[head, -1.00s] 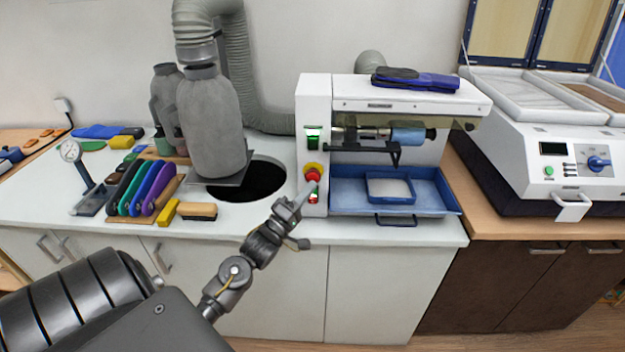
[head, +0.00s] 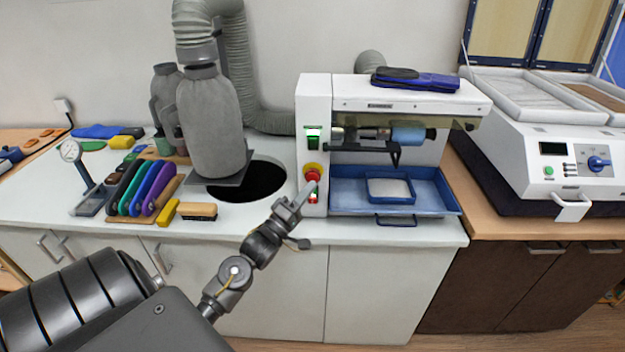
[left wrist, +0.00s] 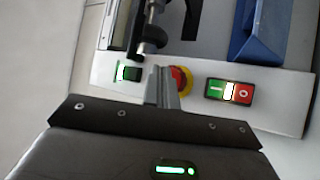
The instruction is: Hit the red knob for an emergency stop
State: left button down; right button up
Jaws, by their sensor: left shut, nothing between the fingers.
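The red knob (head: 312,175) sits on a yellow collar on the front of the white machine (head: 313,100), between a green switch above and a green-and-red switch below. In the left wrist view the knob (left wrist: 177,79) is partly hidden behind my fingers. My left gripper (head: 303,192) is shut and empty, its fingertips at or very near the knob's lower left side. In the left wrist view its fingers (left wrist: 162,90) overlap the knob; I cannot tell whether they touch it. My right gripper is not in view.
A blue tray (head: 437,203) lies in the machine to the right of the knob. A wooden-backed brush (head: 197,211) and coloured tools lie further left. A white press (head: 520,150) stands at right.

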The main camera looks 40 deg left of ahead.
pick_arm(q)
jog(key=shift+w+a, duration=0.3)
jog(key=shift+w, duration=0.05)
jog(key=shift+w+a, duration=0.25)
jog(key=shift+w, duration=0.05)
dwell(1.0)
jog(key=shift+s+d+p, duration=0.1)
jog(key=shift+p, duration=0.2)
jog(key=shift+s+d+p, duration=0.35)
jog(key=shift+s+d, duration=0.1)
jog(key=shift+s, duration=0.15)
jog(key=s+d+p, duration=0.1)
jog(key=s, duration=0.1)
jog(key=s+d+p, duration=0.1)
jog(key=s+d, duration=0.1)
